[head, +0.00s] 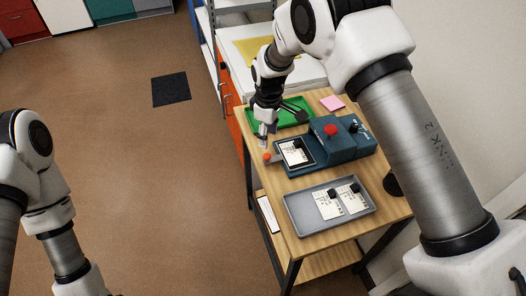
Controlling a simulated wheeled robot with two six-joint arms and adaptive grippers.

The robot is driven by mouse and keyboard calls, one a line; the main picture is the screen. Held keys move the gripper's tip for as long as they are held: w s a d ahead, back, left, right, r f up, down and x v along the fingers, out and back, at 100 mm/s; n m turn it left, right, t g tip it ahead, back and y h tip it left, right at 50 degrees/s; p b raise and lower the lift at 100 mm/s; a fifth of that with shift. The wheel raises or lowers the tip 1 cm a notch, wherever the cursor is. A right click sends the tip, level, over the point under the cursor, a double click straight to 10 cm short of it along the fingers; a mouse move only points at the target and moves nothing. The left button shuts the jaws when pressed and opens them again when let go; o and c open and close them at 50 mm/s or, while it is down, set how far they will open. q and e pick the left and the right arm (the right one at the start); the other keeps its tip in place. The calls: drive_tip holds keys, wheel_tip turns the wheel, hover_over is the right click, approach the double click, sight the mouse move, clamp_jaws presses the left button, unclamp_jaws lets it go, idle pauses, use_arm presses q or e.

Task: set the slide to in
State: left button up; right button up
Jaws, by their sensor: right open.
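A blue-grey device (335,140) with a red knob on top stands on the wooden bench. At its left side is a slide (279,159) with an orange-red knob (267,157) at its outer end, which sticks out toward the bench's left edge. A white labelled card in a dark frame (296,152) lies between the knob and the device body. My right gripper (264,139) points down just above and behind the orange-red knob, open; contact is too small to tell. My left arm shows at the left edge, its gripper out of frame.
A grey tray (292,222) with two labelled cards having black knobs sits at the front of the bench (268,186). A green tray (284,122) and a pink note (332,103) lie behind the device. My right arm spans above the bench's right side.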

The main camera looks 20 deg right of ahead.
sight(267, 155)
drive_tip(key=shift+f, duration=0.75)
wheel_tip(267, 155, down, 7)
drive_tip(key=shift+w+r+p, duration=0.1)
drive_tip(key=shift+w+p, duration=0.05)
drive_tip(key=shift+p, duration=0.65)
use_arm(q)
drive_tip(key=shift+w+r, duration=0.3)
use_arm(e)
drive_tip(key=shift+w+f, duration=0.1)
drive_tip(key=shift+f, duration=0.25)
clamp_jaws()
